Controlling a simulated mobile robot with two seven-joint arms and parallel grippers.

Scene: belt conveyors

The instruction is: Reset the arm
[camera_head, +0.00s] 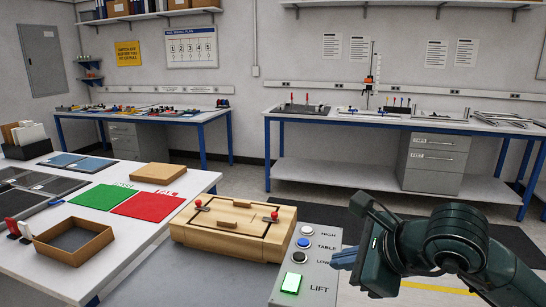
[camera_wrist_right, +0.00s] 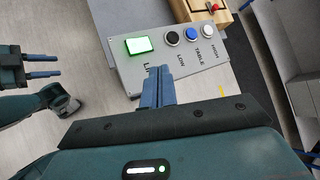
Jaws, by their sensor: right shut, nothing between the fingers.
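My right gripper (camera_head: 345,258) comes in from the right in the head view, its blue fingers together and empty. Its tips are beside the right edge of the grey control panel (camera_head: 325,254). In the right wrist view, the shut fingers (camera_wrist_right: 158,85) overlap the panel's near edge by the LIFT label; contact cannot be told. The panel has a lit green LIFT button (camera_head: 291,283) and white, blue and black buttons marked HIGH, TABLE and LOW. My left gripper (camera_wrist_right: 42,66) shows at the left of the wrist view, its two fingers apart and empty.
A wooden box (camera_head: 232,230) with red-knobbed levers stands beside the panel. The white table (camera_head: 130,230) at left holds a green mat (camera_head: 102,197), a red mat (camera_head: 148,206) and an open brown tray (camera_head: 74,244). Workbenches stand along the back wall, with open floor before them.

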